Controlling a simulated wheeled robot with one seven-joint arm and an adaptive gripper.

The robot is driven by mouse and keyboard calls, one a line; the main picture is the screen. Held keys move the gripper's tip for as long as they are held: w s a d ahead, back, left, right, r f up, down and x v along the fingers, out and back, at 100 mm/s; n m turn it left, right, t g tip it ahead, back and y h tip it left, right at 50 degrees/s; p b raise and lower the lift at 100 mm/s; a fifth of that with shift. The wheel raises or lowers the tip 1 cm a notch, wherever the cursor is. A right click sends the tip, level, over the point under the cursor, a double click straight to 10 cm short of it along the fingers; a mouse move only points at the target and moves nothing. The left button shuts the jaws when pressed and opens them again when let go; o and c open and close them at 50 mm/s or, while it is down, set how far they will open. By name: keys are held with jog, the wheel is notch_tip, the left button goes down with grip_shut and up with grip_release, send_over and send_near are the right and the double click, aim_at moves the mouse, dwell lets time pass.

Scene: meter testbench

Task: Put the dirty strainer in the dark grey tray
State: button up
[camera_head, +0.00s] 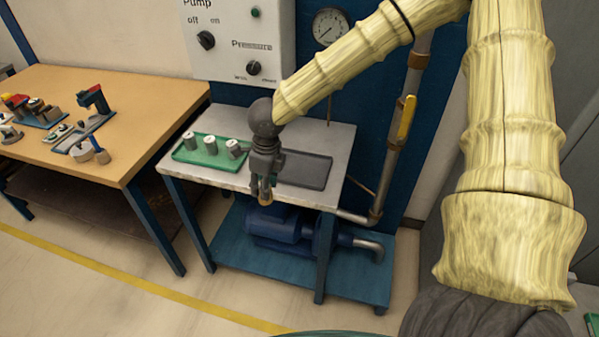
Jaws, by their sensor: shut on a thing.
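My gripper (265,189) points down at the front edge of the small metal bench, between the two trays as seen here. It is shut on a small brownish thing (265,199), likely the strainer, mostly hidden by the fingers. The dark grey tray (305,172) lies on the bench just right of my gripper and looks empty; its left end is hidden behind the gripper. A green tray (198,157) lies to the left and holds several whitish cylinders, the strainers (210,144) as far as I can tell.
The metal bench (340,140) stands before a blue panel with a pump control box (238,40) and a gauge (330,26). A pipe with a yellow valve handle (407,118) rises at the right. A blue pump (280,226) sits below. A wooden table (150,100) with tools is at left.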

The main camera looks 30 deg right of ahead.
jog(key=m, duration=0.2)
jog(key=d+m, duration=0.1)
jog(key=m, duration=0.1)
jog(key=r+m+b, duration=0.1)
jog(key=shift+w+d+m+h, duration=0.1)
jog(key=shift+d+m+h, duration=0.2)
jog(key=shift+m, duration=0.1)
jog(key=m, duration=0.4)
jog(key=p, duration=0.4)
send_over(300, 170)
jog(key=shift+f+m+h, duration=0.3)
jog(key=shift+f+m, duration=0.1)
jog(key=shift+f, duration=1.55)
jog(key=shift+f, duration=0.15)
jog(key=o, duration=1.1)
jog(key=shift+s+a+r+b, duration=0.1)
jog(key=shift+s+r+b, duration=0.1)
jog(key=shift+r, duration=1.85)
jog(key=shift+s+a+r+b, duration=0.1)
jog(key=shift+s+r+b, duration=0.15)
jog(key=shift+r, duration=1.75)
jog(key=shift+s+r+b, duration=0.15)
jog(key=shift+s+r, duration=0.05)
jog(key=shift+r, duration=1.85)
